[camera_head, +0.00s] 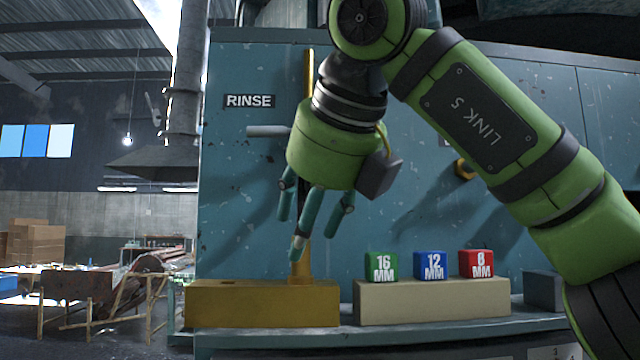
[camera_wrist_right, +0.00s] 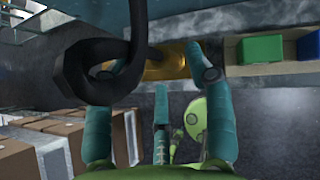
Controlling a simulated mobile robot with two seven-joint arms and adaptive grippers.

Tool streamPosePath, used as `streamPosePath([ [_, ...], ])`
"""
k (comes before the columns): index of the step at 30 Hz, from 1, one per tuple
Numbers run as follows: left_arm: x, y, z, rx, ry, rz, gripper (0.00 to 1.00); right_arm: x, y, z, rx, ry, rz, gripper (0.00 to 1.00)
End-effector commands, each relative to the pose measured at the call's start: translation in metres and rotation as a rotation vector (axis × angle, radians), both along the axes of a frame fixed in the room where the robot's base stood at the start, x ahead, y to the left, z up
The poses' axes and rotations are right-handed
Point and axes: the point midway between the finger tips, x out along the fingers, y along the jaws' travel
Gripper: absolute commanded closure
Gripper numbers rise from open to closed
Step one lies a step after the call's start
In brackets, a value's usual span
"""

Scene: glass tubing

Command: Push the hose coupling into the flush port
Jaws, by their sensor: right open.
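My right gripper (camera_head: 306,228) hangs fingers down in front of the teal panel, its fingers spread with nothing visible between them. In the head view its fingers overlap an upright brass pipe (camera_head: 309,72) that stands on a yellow block (camera_head: 262,304); I cannot tell whether they touch. In the right wrist view its fingers (camera_wrist_right: 150,78) are also apart, and a dark curved hose-like piece (camera_wrist_right: 75,70) crosses close to the camera. A brass fitting (camera_head: 463,170) on the panel is partly behind my arm. I cannot identify the hose coupling or the flush port with certainty. My left gripper is not in view.
A RINSE sign (camera_head: 249,101) is above a short grey horizontal bar (camera_head: 268,131). Green (camera_head: 382,266), blue (camera_head: 431,265) and red (camera_head: 477,264) size cubes stand on a beige block (camera_head: 432,302) to the right. The narrow ledge (camera_head: 350,338) leaves little free room.

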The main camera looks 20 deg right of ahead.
Motion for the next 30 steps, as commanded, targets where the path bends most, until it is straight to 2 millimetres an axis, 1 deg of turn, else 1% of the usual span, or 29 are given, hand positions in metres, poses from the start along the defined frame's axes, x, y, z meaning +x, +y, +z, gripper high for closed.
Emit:
streamPosePath([
  [10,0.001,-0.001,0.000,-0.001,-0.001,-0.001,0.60,-0.054,-0.001,0.053,0.001,-0.006,-0.001,0.46],
  [13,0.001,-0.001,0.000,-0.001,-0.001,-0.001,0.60,-0.066,-0.002,0.064,0.002,-0.005,-0.001,0.46],
  [19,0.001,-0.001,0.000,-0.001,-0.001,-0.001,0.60,-0.078,-0.002,0.075,-0.001,-0.002,0.001,0.46],
  [30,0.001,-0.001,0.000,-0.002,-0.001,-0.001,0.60,-0.079,-0.002,0.076,-0.001,-0.002,0.002,0.46],
])
